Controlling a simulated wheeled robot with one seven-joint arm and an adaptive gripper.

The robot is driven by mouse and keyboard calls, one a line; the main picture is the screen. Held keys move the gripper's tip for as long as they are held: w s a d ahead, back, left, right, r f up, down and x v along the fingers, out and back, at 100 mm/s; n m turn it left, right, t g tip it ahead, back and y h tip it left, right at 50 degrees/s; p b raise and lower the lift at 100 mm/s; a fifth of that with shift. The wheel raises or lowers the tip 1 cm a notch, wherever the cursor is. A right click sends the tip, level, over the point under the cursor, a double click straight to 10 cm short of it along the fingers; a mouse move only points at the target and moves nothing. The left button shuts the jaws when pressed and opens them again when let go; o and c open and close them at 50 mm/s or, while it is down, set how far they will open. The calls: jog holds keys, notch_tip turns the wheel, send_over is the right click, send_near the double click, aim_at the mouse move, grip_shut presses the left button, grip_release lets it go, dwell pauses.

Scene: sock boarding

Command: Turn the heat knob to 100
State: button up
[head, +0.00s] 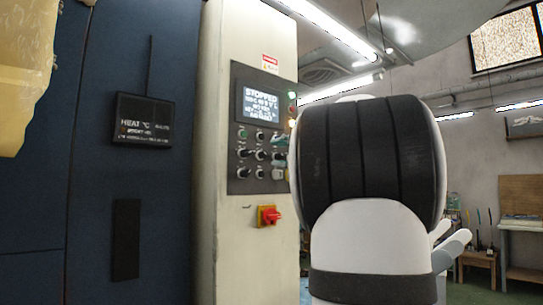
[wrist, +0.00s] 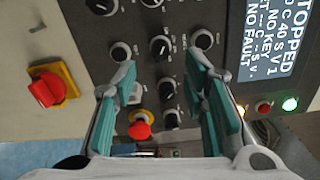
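The control panel (head: 262,140) holds several black knobs below a lit screen. In the wrist view my gripper (wrist: 160,66) is open and empty, with teal pads on both fingers. A black knob (wrist: 160,46) with a white pointer line lies just beyond and between the fingertips. Other knobs (wrist: 120,52) and (wrist: 203,40) sit near the left and right fingertips. Further knobs (wrist: 166,89) show between the fingers. The labels are too small to read, so I cannot tell which knob is heat.
The screen (wrist: 268,30) reads STOPPED and NO FAULT. A red emergency button (wrist: 139,128) shows between the fingers, lower down. A red switch on a yellow plate (wrist: 50,87) is at left. A dark HEAT °C sign (head: 143,121) hangs on the blue wall.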

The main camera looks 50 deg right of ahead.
jog(key=v, duration=0.6)
jog(key=shift+s, duration=0.25)
jog(key=shift+a, duration=0.1)
